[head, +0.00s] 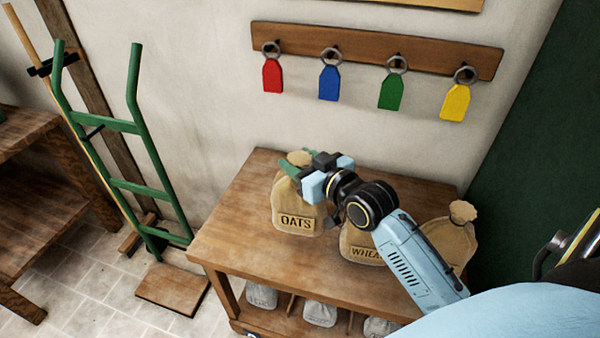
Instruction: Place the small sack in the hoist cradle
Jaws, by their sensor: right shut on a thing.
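Three tan sacks stand on a wooden trolley table (236,231). The left one is the oats sack (297,222), labelled "OATS". The middle one (358,247) has a label reading "WHEA", the rest hidden by my right arm. The right one (452,239) is partly behind my arm, its label not visible. My right gripper (294,164) is at the tied neck of the oats sack, shut on it. The sack is upright at the table's left side; I cannot tell whether its base touches the top. No hoist cradle shows. My left gripper is not in view.
Several pale sacks (320,313) sit on the lower shelf. A green hand truck (125,184) leans at the wall on the left, beside a wooden bench (35,235). Coloured tags hang from a wall rack (350,43). The table's left front corner is bare.

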